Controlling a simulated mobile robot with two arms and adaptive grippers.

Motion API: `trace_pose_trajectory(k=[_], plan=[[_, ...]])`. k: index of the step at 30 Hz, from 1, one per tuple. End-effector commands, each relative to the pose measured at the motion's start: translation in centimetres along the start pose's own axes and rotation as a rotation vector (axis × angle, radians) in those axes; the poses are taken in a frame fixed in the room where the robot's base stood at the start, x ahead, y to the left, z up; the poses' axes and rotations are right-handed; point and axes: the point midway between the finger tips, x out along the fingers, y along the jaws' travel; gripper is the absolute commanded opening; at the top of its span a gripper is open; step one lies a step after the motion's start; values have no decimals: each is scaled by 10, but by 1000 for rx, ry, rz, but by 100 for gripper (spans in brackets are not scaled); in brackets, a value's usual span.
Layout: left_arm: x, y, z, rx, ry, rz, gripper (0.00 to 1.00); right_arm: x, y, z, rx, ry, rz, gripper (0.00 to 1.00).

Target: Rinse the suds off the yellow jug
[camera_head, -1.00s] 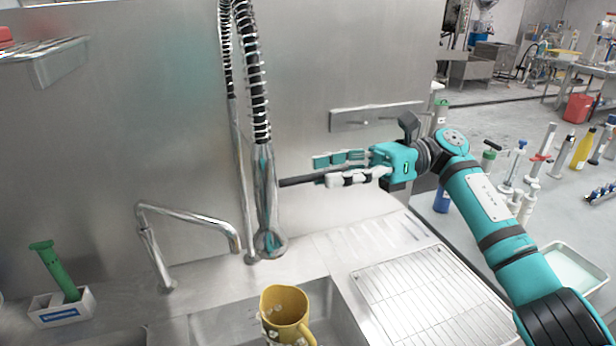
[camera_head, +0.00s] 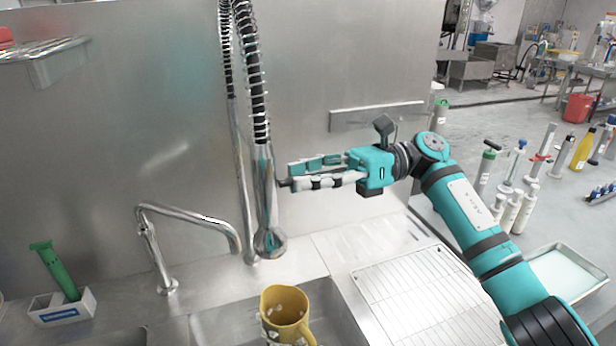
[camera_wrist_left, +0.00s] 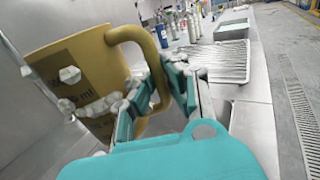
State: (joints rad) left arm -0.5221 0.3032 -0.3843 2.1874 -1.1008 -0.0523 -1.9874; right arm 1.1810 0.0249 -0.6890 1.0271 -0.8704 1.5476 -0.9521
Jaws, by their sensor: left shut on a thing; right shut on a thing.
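The yellow jug (camera_head: 284,306) is over the sink basin (camera_head: 225,322) in the head view, with white lumps of suds on its side. It also fills the left of the left wrist view (camera_wrist_left: 95,70), suds on its wall. My left gripper (camera_wrist_left: 150,95) is shut on the jug's handle; it is out of the head view. The spray head (camera_head: 266,195) hangs from a coiled hose, its nozzle above and behind the jug. My right gripper (camera_head: 290,174) is shut on the sprayer's dark lever (camera_head: 283,183), mostly hidden by the fingers. I see no water flowing.
A bent steel faucet (camera_head: 190,217) stands left of the sprayer. A white caddy (camera_head: 62,307) with a green-handled tool (camera_head: 54,270) sits at far left. A wire rack (camera_head: 425,295) lies right of the sink. A steel wall closes the back.

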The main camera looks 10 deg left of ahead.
Motion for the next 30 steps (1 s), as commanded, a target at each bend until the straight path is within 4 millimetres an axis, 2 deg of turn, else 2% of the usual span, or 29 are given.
trace_pose_trajectory(k=[10, 18, 25, 26, 30], plan=[[0, 0, 0, 1, -1, 0, 0, 0, 0, 0, 1, -4, -1, 0], [0, 0, 0, 1, -1, 0, 0, 0, -2, -6, 2, -150, 28, 0], [0, 0, 0, 1, -1, 0, 0, 0, -2, -6, 0, -149, 27, 0], [0, 0, 0, 1, -1, 0, 0, 0, -2, -6, 0, -148, 27, 15], [0, 0, 0, 1, -1, 0, 0, 0, -2, -6, 0, -149, 26, 33]])
